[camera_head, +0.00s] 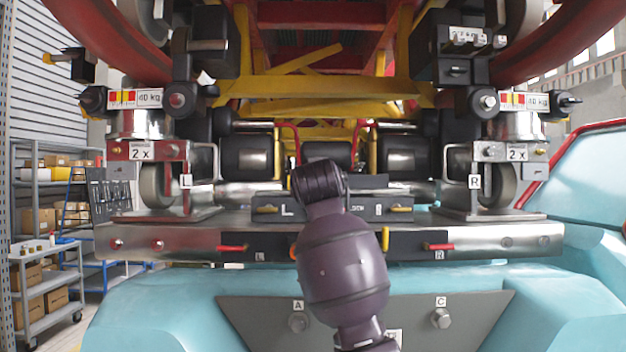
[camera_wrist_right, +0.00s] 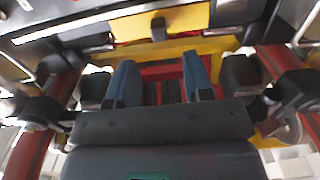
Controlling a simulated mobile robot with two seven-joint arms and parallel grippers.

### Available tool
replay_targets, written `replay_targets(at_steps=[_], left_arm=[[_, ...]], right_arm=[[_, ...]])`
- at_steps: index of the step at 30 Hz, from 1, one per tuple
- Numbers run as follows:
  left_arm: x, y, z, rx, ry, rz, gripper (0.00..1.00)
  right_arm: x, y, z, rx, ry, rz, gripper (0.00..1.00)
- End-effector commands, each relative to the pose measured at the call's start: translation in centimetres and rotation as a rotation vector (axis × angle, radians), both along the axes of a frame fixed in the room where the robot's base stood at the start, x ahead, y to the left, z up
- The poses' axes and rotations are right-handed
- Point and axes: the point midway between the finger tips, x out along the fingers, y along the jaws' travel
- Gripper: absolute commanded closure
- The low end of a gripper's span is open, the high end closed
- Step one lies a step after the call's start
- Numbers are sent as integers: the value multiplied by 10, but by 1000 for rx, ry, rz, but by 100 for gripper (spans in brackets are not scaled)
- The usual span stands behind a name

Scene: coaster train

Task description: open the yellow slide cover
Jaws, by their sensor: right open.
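In the right wrist view, a yellow panel (camera_wrist_right: 185,20) with a dark upright tab (camera_wrist_right: 158,29) sits near the top. It may be the slide cover, but I cannot be sure. My right gripper (camera_wrist_right: 159,82) is open, its two blue fingers wide apart and below the tab in the picture. Nothing is between the fingertips, and they look apart from the panel. In the head view my dark purple arm covers the middle of the metal beam and hides its gripper. No slide cover is clearly visible there. My left gripper is in neither view.
A metal beam (camera_head: 180,238) crosses the train's front, with a black box (camera_head: 285,208) and red handles (camera_head: 232,248) on it. Wheel assemblies stand at both sides. The turquoise body (camera_head: 160,300) lies below. A shelf cart (camera_head: 48,285) stands far left.

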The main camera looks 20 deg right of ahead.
Motion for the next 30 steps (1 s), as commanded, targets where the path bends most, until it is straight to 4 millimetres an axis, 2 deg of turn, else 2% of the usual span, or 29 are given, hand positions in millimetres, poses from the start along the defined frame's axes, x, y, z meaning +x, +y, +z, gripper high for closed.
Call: replay_targets(at_steps=[6,15,28,29,30], left_arm=[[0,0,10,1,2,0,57],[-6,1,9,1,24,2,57],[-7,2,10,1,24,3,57],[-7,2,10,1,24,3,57],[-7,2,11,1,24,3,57]], right_arm=[[35,-10,2,-2,1,-1,53],[66,-19,1,0,0,-1,53],[72,-21,1,-1,-2,0,53],[72,-21,1,-1,-2,0,55],[72,-21,1,-1,-2,0,61]])
